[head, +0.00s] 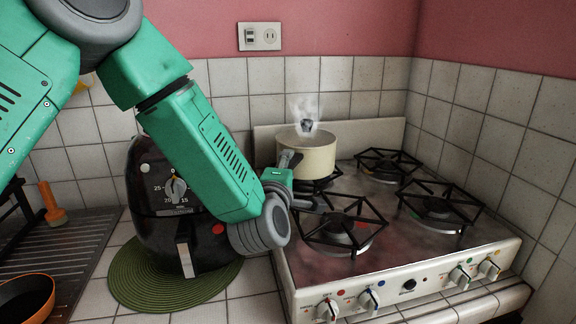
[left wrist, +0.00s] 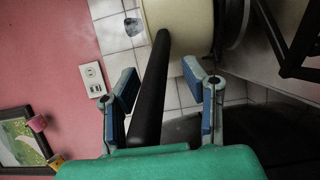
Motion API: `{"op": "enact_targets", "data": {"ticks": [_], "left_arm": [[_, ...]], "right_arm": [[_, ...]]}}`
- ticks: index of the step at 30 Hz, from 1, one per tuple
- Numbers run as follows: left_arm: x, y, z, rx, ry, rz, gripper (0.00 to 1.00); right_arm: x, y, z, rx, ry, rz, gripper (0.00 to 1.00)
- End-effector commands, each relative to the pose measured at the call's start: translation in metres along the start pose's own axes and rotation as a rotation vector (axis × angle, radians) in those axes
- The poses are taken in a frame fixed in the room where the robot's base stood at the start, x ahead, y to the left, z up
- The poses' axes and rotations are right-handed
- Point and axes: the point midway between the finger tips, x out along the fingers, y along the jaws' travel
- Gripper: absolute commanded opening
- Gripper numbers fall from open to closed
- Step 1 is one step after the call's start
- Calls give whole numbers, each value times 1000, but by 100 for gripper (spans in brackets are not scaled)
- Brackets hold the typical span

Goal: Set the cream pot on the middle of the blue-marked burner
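The cream pot (head: 312,156) stands upright over the back left burner (head: 322,184), with white steam above it. In the left wrist view the pot (left wrist: 180,14) is at the top, and its long dark handle (left wrist: 153,90) runs down between my fingers. My left gripper (head: 289,160) is at the handle side of the pot; in the left wrist view its fingers (left wrist: 160,75) are spread, with gaps on both sides of the handle. A blue-marked knob (head: 368,301) is on the stove front; I cannot tell which burner it belongs to. My right gripper is out of view.
The front left burner (head: 340,229), front right burner (head: 438,207) and back right burner (head: 388,165) are empty. A black air fryer (head: 160,232) stands on a green round mat (head: 128,287) under my left arm. A tiled wall is close behind the stove.

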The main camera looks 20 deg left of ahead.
Motion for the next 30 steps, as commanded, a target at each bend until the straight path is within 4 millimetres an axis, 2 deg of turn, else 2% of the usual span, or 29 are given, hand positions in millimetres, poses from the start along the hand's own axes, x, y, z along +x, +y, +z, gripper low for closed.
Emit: {"op": "enact_targets", "data": {"ticks": [5,12,18,24,30], "left_arm": [[-16,1,1,-1,-1,3,39],[-66,3,1,-2,-2,9,39],[-101,2,1,-3,-1,11,39],[-117,3,1,-4,1,15,39],[-118,3,1,-4,1,15,39]], "right_arm": [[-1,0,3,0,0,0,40],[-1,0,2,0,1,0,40],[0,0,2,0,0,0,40],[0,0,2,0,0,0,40],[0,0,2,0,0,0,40]]}}
